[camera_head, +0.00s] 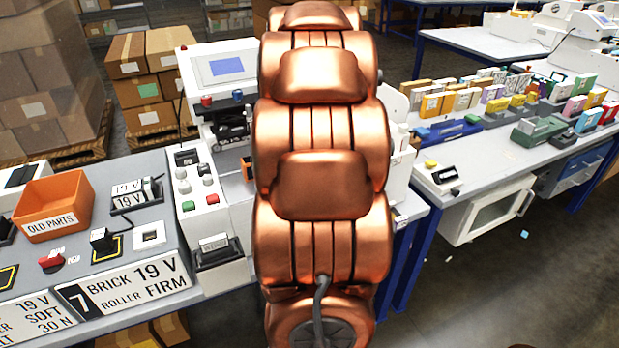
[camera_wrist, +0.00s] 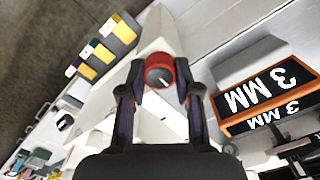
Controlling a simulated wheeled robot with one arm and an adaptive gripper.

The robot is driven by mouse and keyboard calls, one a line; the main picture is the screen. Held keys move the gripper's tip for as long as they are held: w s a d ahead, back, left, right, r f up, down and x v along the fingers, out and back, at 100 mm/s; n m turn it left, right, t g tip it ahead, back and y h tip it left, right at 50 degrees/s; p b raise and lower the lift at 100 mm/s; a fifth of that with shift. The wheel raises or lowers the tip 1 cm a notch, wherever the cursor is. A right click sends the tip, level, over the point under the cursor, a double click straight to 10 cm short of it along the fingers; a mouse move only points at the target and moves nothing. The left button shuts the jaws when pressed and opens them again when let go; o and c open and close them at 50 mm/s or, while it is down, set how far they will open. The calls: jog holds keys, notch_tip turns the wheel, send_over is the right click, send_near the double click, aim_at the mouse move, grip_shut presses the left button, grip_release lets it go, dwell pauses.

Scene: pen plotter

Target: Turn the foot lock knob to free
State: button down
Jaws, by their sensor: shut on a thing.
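In the wrist view a red round knob (camera_wrist: 162,60) with a grey face and a pale pointer line sits on a white machine housing. My gripper (camera_wrist: 160,78) is shut on this knob, one finger at each side. No label for the knob's positions is readable, so I cannot tell its setting. In the head view my copper-coloured arm covers the middle of the white machine (camera_head: 205,185), and my gripper and the held knob are hidden behind it.
An orange-framed "3 MM" sign (camera_wrist: 268,90) stands right of the knob in the wrist view. In the head view an orange "OLD PARTS" bin (camera_head: 55,208) is at left. A right-hand bench (camera_head: 480,165) carries several coloured boxes.

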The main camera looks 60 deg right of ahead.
jog(key=c, duration=0.8)
grip_release()
jog(key=shift+r, duration=6.05)
